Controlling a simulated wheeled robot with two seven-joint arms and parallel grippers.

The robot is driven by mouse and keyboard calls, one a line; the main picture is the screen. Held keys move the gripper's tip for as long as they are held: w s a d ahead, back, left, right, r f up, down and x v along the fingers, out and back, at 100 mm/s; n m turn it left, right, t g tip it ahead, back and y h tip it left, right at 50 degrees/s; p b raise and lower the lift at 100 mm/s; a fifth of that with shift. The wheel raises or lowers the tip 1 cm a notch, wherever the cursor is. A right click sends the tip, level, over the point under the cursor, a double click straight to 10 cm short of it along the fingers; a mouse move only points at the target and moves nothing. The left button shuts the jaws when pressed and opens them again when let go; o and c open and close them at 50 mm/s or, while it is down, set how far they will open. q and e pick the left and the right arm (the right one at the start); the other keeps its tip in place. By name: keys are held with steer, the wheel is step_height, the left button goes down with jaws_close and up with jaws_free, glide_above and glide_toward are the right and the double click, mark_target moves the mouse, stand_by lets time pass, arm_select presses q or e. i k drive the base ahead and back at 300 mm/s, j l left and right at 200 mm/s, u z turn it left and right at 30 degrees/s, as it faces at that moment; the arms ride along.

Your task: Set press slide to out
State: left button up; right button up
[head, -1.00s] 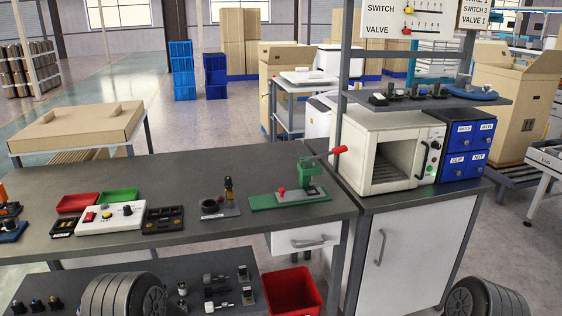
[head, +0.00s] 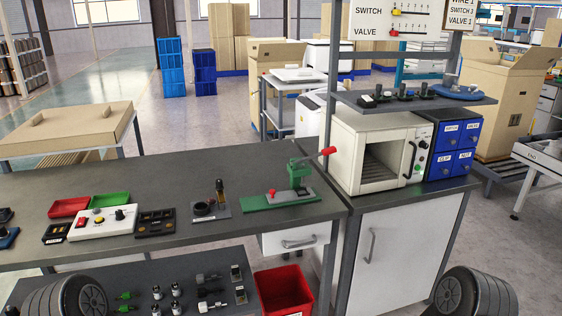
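The green press (head: 299,172) stands at the right end of the dark workbench, on a flat green base (head: 254,203). Its lever ends in a red grip (head: 327,151) that points to the right. A small red knob (head: 272,192) stands low on the base, just left of the press column. A grey plate lies around the column's foot; I cannot tell exactly how far the slide is in or out. Neither gripper is in view; only dark rounded parts of my arms show at the bottom left and bottom right. Nothing of mine touches the press.
Left of the press on the workbench (head: 200,160) are a small fixture (head: 204,210), a white control box (head: 103,221), and red and green trays (head: 69,207). A white oven (head: 376,150) and blue drawers (head: 455,150) stand to the right. A red bin (head: 284,291) sits below.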

mark_target(273, 198)
steer(key=i+u, duration=0.35)
steer(key=i+l+u, duration=0.15)
steer(key=u, duration=0.25)
steer(key=i+l+u, duration=0.35)
steer(key=i+j, duration=0.05)
steer(key=j, duration=0.05)
